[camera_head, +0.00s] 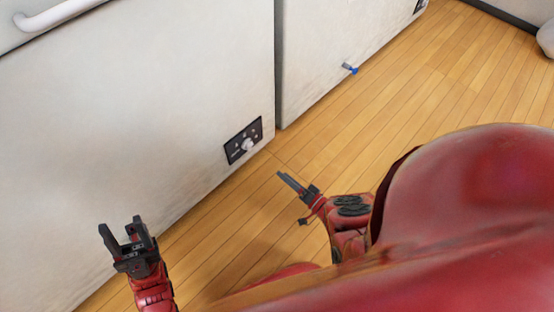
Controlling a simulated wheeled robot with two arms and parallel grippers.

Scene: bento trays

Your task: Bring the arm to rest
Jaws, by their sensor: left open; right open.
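My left gripper (121,228) is at the lower left, in front of the white cabinet side. Its two dark fingers point up and stand apart, with nothing between them. My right gripper (286,180) is near the middle, above the wooden floor, with its dark fingers pointing up and left. It is seen nearly edge-on and no object shows in it. My red arm parts fill the lower right and hide the floor behind them. No bento trays are in view.

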